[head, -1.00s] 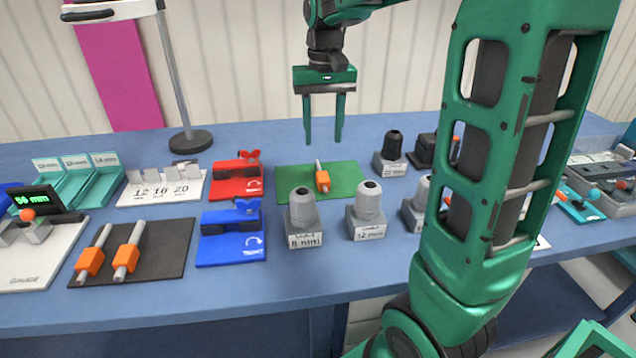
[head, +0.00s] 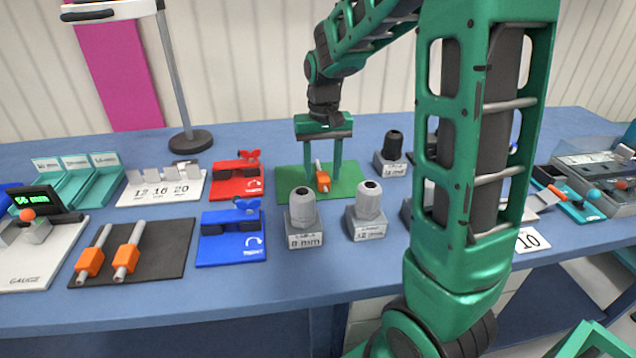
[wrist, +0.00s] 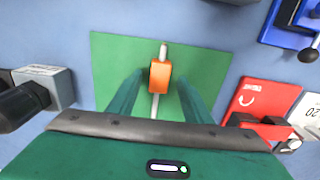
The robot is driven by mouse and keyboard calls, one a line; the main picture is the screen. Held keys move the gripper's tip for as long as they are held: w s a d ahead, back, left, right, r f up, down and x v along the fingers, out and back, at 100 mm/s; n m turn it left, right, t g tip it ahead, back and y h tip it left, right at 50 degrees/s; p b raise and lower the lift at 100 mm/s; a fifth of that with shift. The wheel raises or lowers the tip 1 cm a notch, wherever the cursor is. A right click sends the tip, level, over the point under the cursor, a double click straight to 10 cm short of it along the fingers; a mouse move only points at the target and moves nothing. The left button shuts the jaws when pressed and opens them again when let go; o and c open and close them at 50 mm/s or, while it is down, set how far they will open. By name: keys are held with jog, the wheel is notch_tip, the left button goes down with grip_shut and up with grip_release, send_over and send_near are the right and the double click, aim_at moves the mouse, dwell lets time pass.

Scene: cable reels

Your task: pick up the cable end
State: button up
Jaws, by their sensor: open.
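The cable end is a grey rod with an orange block (head: 322,181) around it. It lies on a green mat (head: 348,182) at the back middle of the table. It also shows in the wrist view, where the orange block (wrist: 160,76) lies near the middle of the green mat (wrist: 215,65). My gripper (head: 323,178) is open, pointing down over the mat, with its fingers on either side of the cable end. In the wrist view the fingers (wrist: 155,92) flank the rod without visible contact. Part of the rod's near end is hidden behind the gripper body in that view.
Two more orange-block cable ends (head: 127,258) lie on a dark mat (head: 165,262) at front left. A red clamp (head: 238,180) and blue clamp (head: 231,233) stand left of the green mat. Grey glands (head: 304,218) stand in front, and a black-topped one (head: 394,153) stands to the right.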

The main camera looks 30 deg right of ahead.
jog(key=shift+f, duration=0.1)
grip_shut()
dwell(0.3)
